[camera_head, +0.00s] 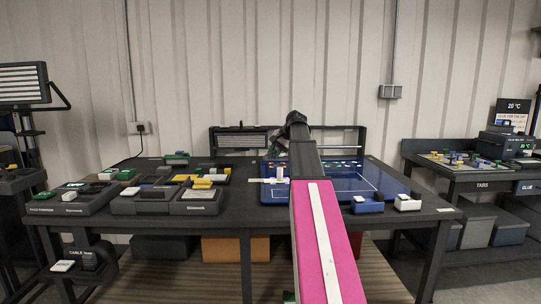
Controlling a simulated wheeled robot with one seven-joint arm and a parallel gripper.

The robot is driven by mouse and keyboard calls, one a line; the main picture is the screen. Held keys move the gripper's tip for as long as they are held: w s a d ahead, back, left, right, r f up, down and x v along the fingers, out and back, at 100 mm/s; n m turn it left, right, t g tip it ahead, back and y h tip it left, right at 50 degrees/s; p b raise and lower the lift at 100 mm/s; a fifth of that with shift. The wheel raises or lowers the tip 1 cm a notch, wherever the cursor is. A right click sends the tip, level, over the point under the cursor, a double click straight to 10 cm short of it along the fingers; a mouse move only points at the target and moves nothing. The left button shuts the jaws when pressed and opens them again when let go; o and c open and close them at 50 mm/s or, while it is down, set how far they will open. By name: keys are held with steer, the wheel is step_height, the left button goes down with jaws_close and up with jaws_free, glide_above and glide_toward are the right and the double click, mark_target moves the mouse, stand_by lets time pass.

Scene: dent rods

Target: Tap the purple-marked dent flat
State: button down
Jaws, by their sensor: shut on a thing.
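A dark blue panel (345,184) with a thin white outline lies on the black table, partly hidden behind my arm. A row of small coloured marks runs along its back part; they are too small to tell which is purple, and no dent can be made out. My gripper (279,168) is over the left part of the panel, partly hidden by my arm. It seems shut on a small white tool (268,181), with a thin part pointing left. I cannot tell whether the tool touches the panel.
Dark trays with white, green and yellow blocks (203,183) fill the table's left side. Blue-and-white blocks (367,204) stand at the front right. A black frame (345,129) stands along the back. A side table (468,175) is at the right.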

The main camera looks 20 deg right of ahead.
mark_target(267, 155)
steer(key=shift+f, duration=0.1)
steer(key=shift+f, duration=2.45)
steer(key=shift+f, duration=0.2)
steer(key=shift+f, duration=0.25)
steer(key=shift+r, duration=0.1)
steer(key=shift+r, duration=3.45)
steer(key=shift+s+a, duration=0.95)
steer(key=shift+s, duration=0.25)
steer(key=shift+s+a, duration=0.95)
steer(key=shift+s, duration=0.2)
steer(key=shift+s+a, duration=0.95)
steer(key=shift+s, duration=0.25)
